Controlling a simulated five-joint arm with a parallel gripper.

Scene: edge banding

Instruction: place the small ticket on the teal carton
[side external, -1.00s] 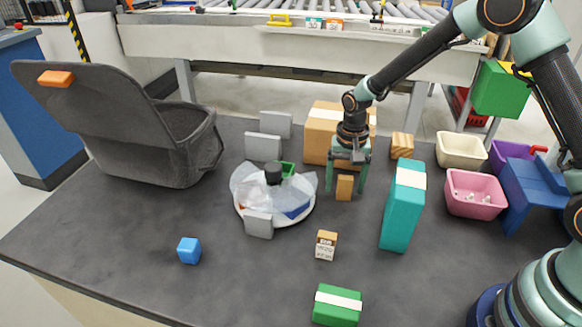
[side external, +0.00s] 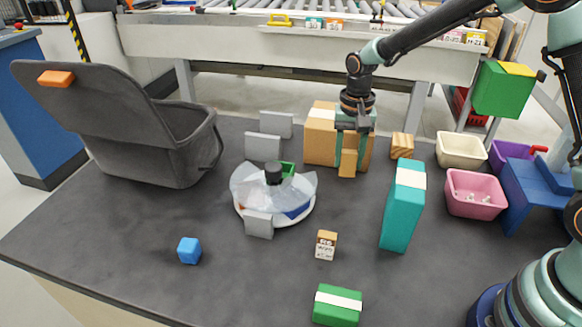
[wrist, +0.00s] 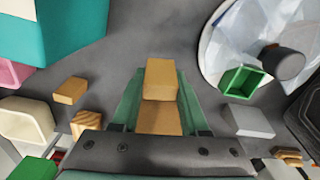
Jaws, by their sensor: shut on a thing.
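My gripper (side external: 348,160) is shut on a small plain tan block (side external: 347,170), held above the table in front of the large cardboard box. The block also shows between the green fingers in the wrist view (wrist: 160,80). I cannot tell whether this block is the ticket; no writing shows on it. The teal carton (side external: 401,215) stands upright to the right of my gripper and nearer the camera, with a pale band around its top. It shows at the upper left of the wrist view (wrist: 75,28). My gripper is apart from it.
A small labelled box (side external: 326,246) and a green box (side external: 337,305) sit in front. A round white tray (side external: 243,212) is left of my gripper, the cardboard box (side external: 319,138) behind. Pink (side external: 474,192) and cream (side external: 461,150) bins stand right. A blue cube (side external: 189,250) lies front left.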

